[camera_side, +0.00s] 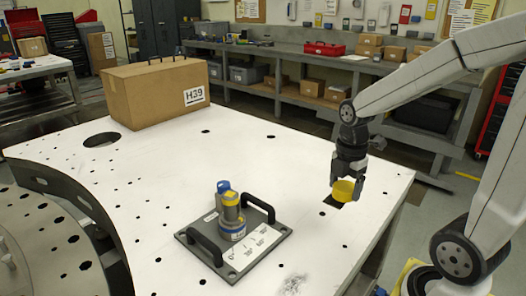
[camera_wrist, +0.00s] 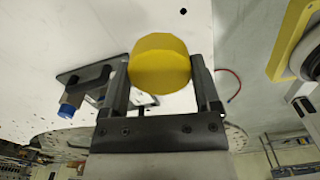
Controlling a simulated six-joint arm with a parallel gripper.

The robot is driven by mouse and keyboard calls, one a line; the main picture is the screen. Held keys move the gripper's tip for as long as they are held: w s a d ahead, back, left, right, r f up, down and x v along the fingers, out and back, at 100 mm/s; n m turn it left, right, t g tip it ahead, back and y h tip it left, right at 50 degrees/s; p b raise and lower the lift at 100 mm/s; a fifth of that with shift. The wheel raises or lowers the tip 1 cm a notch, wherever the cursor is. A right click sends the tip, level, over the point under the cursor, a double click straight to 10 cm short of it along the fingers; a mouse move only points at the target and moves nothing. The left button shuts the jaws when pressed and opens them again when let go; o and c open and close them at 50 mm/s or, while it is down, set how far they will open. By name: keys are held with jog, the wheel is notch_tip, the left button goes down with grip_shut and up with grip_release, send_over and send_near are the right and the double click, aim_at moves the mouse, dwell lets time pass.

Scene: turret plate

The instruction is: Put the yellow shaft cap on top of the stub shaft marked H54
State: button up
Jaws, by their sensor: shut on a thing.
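My gripper (camera_side: 347,183) is shut on the yellow shaft cap (camera_side: 343,190) and holds it above the right part of the white table. The cap also shows between the fingers in the wrist view (camera_wrist: 160,63). A grey turret plate (camera_side: 232,248) lies on the table to the left of my gripper. A stub shaft (camera_side: 231,222) stands upright on it, with yellow, grey and blue bands. The mark on the shaft is too small to read. The cap is apart from the shaft.
The plate has two black handles (camera_side: 204,247) (camera_side: 258,208) beside the shaft and a white angle scale (camera_side: 255,247). A cardboard box marked H39 (camera_side: 150,95) stands at the back left of the white table (camera_side: 290,160). The table between plate and gripper is clear.

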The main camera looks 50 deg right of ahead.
jog(key=w+a+r+n, duration=0.1)
jog(key=w+a+r, duration=0.15)
jog(key=w, duration=0.35)
jog(key=w+a+r+n, duration=0.1)
jog(key=w+a, duration=0.2)
jog(key=w, duration=0.2)
notch_tip(320, 180, up, 3)
jog(key=n, duration=0.2)
send_over(230, 194)
jog(key=shift+s+d+f, duration=0.1)
jog(key=shift+s+d, duration=0.15)
jog(key=shift+d, duration=0.2)
jog(key=shift+w+a, duration=0.3)
jog(key=shift+a, duration=0.2)
jog(key=shift+f, duration=0.3)
jog(key=shift+f, duration=3.45)
jog(key=shift+f, duration=0.25)
